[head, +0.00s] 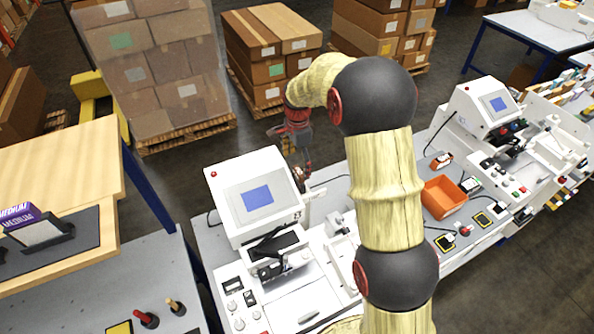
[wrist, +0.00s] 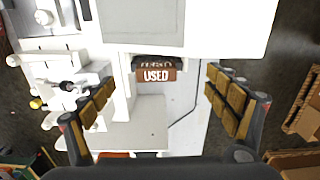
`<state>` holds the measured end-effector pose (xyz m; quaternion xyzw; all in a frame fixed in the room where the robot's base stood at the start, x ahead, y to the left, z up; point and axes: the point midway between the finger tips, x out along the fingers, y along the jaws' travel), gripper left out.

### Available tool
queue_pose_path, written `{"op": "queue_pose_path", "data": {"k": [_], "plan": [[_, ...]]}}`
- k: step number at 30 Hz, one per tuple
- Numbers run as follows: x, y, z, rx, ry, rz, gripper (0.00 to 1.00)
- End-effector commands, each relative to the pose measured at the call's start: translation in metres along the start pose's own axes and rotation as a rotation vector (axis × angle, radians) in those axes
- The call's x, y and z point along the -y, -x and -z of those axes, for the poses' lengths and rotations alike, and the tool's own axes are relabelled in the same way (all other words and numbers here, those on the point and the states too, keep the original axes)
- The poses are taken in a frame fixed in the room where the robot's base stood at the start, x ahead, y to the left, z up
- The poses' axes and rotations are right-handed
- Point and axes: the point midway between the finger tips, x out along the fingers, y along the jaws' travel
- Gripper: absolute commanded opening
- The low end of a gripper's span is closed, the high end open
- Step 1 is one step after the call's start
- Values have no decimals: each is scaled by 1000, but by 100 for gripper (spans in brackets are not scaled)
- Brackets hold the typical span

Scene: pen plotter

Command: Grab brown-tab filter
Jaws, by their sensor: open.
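A brown tab lettered "USED" (wrist: 155,75) shows in the wrist view, set in a dark slot of a white machine. The tab is the only brown-tabbed part I see, and the body behind it is hidden. My gripper (wrist: 160,90) is open, its padded fingers spread left and right of the tab with nothing between them. The fingers look apart from the tab; the distance in depth is unclear. In the head view my gripper (head: 303,172) hangs just behind the right side of the white machine with a blue screen (head: 245,195), and the tab is not visible there.
A second white machine (head: 487,110) stands to the right on the grey bench. An orange bin (head: 443,197) sits between the machines. Stacked cartons (head: 270,50) on pallets stand behind, with open floor between them and the bench. A wooden-topped table (head: 60,190) is at left.

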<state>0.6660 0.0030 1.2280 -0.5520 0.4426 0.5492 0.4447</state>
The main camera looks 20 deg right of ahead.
Motion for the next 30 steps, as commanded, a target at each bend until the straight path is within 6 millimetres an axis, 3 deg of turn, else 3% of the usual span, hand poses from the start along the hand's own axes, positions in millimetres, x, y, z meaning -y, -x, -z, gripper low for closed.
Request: {"op": "queue_pose_path", "data": {"k": [14,21,30], "plan": [[-3,-44,1,2,-19,-11,88],[-6,-76,2,2,-18,-8,88],[-6,-83,2,1,-18,-6,88]]}}
